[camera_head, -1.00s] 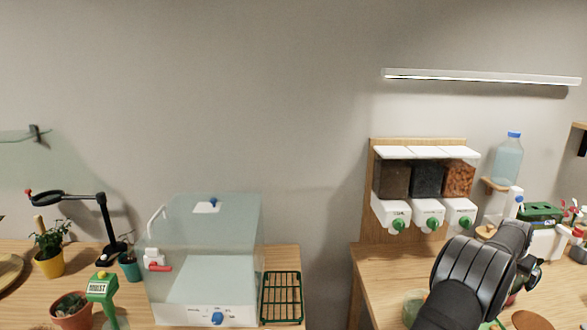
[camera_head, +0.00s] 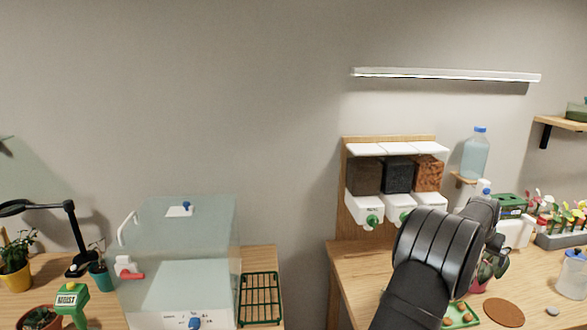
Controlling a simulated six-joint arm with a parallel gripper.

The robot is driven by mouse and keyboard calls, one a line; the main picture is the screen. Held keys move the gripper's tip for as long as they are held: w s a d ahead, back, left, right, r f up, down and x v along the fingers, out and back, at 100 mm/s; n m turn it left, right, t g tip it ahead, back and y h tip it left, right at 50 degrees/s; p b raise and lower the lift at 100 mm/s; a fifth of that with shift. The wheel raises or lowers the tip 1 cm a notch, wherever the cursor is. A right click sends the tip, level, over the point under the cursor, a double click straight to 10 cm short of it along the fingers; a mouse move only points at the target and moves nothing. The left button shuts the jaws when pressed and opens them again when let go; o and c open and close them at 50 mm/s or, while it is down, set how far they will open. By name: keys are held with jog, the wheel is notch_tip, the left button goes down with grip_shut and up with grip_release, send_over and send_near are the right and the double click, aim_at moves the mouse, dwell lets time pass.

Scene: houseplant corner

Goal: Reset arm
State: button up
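My black arm (camera_head: 436,252) reaches over the right-hand wooden table from the bottom of the view. My gripper (camera_head: 496,262) is at its far end, mostly hidden behind the wrist. I cannot make out its fingers or whether it holds anything. A reddish-pink pot-like thing (camera_head: 480,276) shows just beyond it, partly covered; I cannot tell if they touch.
Dispensers with green knobs (camera_head: 372,221) stand behind my arm, partly covered by it. A water bottle (camera_head: 475,154) sits on a small shelf. A brown disc (camera_head: 504,312) and a lidded jar (camera_head: 573,275) are at right. A clear cabinet (camera_head: 180,255) stands left, across a gap between tables.

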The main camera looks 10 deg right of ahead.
jog(key=x, duration=0.8)
jog(key=shift+w+d+f, duration=0.1)
jog(key=shift+d, duration=0.05)
jog(key=s+d+r, duration=0.2)
jog(key=s+r, duration=0.9)
jog(key=w+a+r+n+t+y, duration=0.1)
jog(key=w+a+r+n, duration=0.1)
jog(key=w+a, duration=0.7)
jog(key=w+a+r+n+t, duration=0.15)
jog(key=w+a, duration=0.35)
jog(key=a, duration=0.8)
jog(key=w+a+n+y, duration=0.1)
jog(key=a+n, duration=0.1)
jog(key=a, duration=1.1)
jog(key=w+a+r+n+y, duration=0.1)
jog(key=w+a+n, duration=0.1)
jog(key=a, duration=1.1)
jog(key=shift+w+a+r, duration=0.25)
jog(key=shift+w+a, duration=0.05)
jog(key=shift+c, duration=0.2)
